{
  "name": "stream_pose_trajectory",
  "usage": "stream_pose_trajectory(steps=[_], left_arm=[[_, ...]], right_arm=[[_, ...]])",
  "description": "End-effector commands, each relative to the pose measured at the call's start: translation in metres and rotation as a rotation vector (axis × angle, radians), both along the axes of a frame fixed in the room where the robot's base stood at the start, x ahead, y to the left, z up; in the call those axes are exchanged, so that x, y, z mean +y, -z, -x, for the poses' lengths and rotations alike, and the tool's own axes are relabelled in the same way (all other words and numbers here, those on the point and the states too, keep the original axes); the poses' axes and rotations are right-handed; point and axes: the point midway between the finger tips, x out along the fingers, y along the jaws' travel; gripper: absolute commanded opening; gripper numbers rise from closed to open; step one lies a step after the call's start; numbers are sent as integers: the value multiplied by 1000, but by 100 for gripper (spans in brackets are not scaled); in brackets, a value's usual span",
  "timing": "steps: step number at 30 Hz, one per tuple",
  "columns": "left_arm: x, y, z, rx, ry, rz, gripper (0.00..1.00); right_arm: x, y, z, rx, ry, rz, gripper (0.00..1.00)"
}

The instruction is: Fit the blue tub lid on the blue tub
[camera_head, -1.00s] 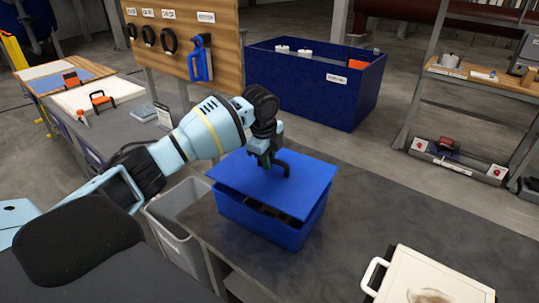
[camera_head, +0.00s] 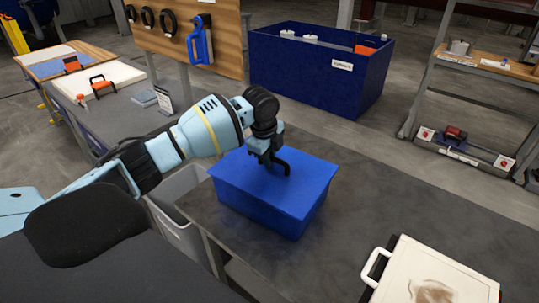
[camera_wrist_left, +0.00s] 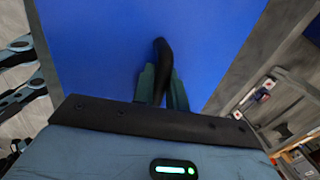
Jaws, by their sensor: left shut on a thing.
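The blue tub (camera_head: 262,212) stands on the dark bench top. The blue tub lid (camera_head: 305,181) lies over the tub's top and covers its opening, so the inside is hidden. The lid looks level and lined up with the rim; whether it is pressed fully down I cannot tell. My left gripper (camera_head: 277,167) is above the lid, shut on the lid's black handle. In the left wrist view the handle (camera_wrist_left: 162,62) sits between the fingers, with the blue lid filling the view behind. My right gripper is not in view.
A cream panel with a white handle (camera_head: 425,280) lies on the bench at the front right. A grey bin (camera_head: 180,225) stands left of the bench. A large dark blue crate (camera_head: 310,80) is on the floor behind. The bench right of the tub is clear.

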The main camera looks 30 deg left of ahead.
Motion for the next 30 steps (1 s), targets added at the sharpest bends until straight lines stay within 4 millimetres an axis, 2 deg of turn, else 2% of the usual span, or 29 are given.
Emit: stream_pose_trajectory(steps=[11,12,18,26,30], left_arm=[[0,1,0,-1,0,1,0],[0,1,0,-1,0,1,16],[0,2,0,0,0,1,39],[0,2,0,1,0,0,39],[0,-11,2,-3,0,0,39]], right_arm=[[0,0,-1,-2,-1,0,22],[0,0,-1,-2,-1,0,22],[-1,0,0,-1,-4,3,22],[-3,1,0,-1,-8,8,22],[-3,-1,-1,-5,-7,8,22]])
